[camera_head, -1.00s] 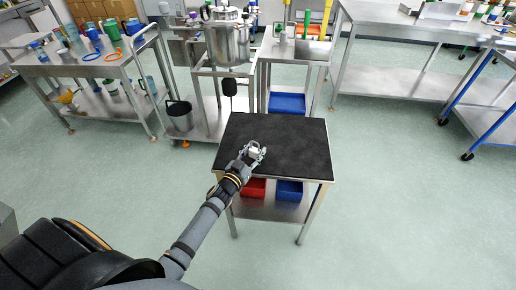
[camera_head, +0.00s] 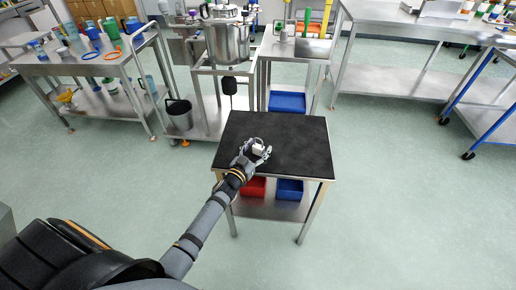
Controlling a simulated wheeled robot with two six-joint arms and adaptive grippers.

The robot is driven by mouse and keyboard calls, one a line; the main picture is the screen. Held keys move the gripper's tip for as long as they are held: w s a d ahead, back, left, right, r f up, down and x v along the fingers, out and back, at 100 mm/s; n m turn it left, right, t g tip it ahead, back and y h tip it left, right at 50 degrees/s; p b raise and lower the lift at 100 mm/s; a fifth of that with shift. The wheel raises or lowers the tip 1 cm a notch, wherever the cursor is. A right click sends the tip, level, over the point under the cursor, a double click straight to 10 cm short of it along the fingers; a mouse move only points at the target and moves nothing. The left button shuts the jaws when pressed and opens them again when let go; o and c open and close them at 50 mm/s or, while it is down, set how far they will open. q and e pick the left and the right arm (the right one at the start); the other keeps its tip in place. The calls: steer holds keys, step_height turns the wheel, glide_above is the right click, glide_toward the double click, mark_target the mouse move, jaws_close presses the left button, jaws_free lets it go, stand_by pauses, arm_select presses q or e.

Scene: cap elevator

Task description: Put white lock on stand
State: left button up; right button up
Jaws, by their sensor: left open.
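A small white block-like thing, which looks like the white lock (camera_head: 258,150), is on or just above the black top of a small metal table (camera_head: 300,145). My left gripper (camera_head: 262,151) is open, with its fingers spread around the white thing. Whether the fingers touch it is too small to tell. I cannot tell for certain which piece of furniture is the stand; the black-topped table is the one under the lock. My right gripper is not in view.
A red bin (camera_head: 253,187) and a blue bin (camera_head: 289,190) sit on the table's lower shelf. A metal frame with a steel pot (camera_head: 228,42) stands behind. The rest of the black top is bare.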

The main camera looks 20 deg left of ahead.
arm_select(q)
steer(key=shift+r, duration=0.1)
steer(key=shift+s, duration=0.1)
steer(key=s+a+b, duration=0.1)
steer(key=s+b, duration=0.1)
steer(key=s, duration=0.9)
steer(key=shift+s+a, duration=0.15)
steer(key=shift+s, duration=0.2)
